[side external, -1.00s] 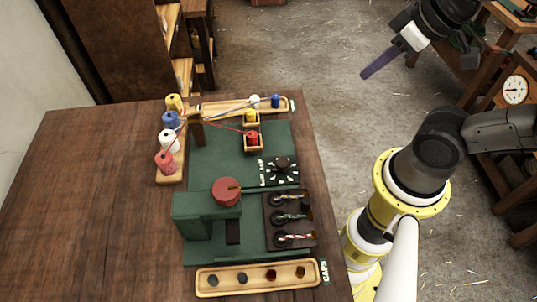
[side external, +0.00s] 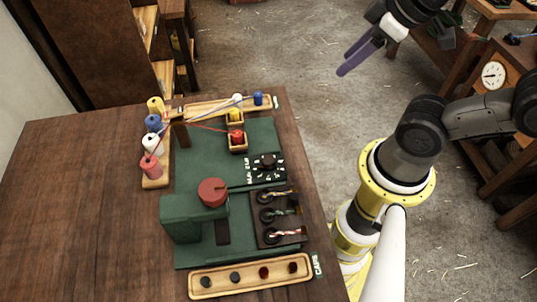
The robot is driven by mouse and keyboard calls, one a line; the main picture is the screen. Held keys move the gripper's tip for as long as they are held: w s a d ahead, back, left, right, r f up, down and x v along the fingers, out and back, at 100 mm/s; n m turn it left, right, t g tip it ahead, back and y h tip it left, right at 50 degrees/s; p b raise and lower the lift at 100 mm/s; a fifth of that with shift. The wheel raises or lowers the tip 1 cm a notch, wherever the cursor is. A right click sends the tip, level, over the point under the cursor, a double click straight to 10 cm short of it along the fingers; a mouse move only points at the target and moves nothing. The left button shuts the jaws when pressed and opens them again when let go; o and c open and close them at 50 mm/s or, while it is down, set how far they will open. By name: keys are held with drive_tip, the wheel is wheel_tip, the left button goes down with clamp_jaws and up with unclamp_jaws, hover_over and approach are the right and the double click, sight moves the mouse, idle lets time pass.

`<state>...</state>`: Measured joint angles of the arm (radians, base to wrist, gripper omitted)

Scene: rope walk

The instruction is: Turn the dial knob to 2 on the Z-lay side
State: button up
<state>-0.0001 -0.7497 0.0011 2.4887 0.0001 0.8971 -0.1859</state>
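The dial knob (side external: 267,161) is a small black knob on a dark panel with white marks around it, on the right side of the green machine board (side external: 215,150). White lettering runs along the panel's left side. The numbers, the lettering and the knob's setting are too small to read. My gripper (side external: 345,65) has two purple fingers standing apart with nothing between them. It is high at the upper right in the picture, well away from the knob and beyond the table's right edge.
A red round cap (side external: 212,191) tops a green block. Several hooks with twisted strands (side external: 278,214) sit below the dial. Red and yellow bobbins (side external: 236,134) stand above it. Spools (side external: 152,144) feed threads from the left. A caps tray (side external: 250,275) lies in front. The table's left (side external: 80,210) is clear.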

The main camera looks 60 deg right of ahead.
drive_tip(key=shift+o, duration=1.2)
drive_tip(key=w+n, duration=0.1)
drive_tip(key=n, duration=0.1)
drive_tip(key=w+a+n, duration=0.1)
drive_tip(key=w+n, duration=0.1)
drive_tip(key=w+n+g, duration=0.1)
drive_tip(key=n, duration=0.1)
drive_tip(key=shift+w+a+r, duration=0.15)
drive_tip(key=shift+a, duration=0.2)
drive_tip(key=n+g, duration=0.5)
drive_tip(key=n, duration=0.5)
hover_over(269, 159)
wheel_tip(269, 159, down, 11)
wheel_tip(269, 159, down, 13)
clamp_jaws()
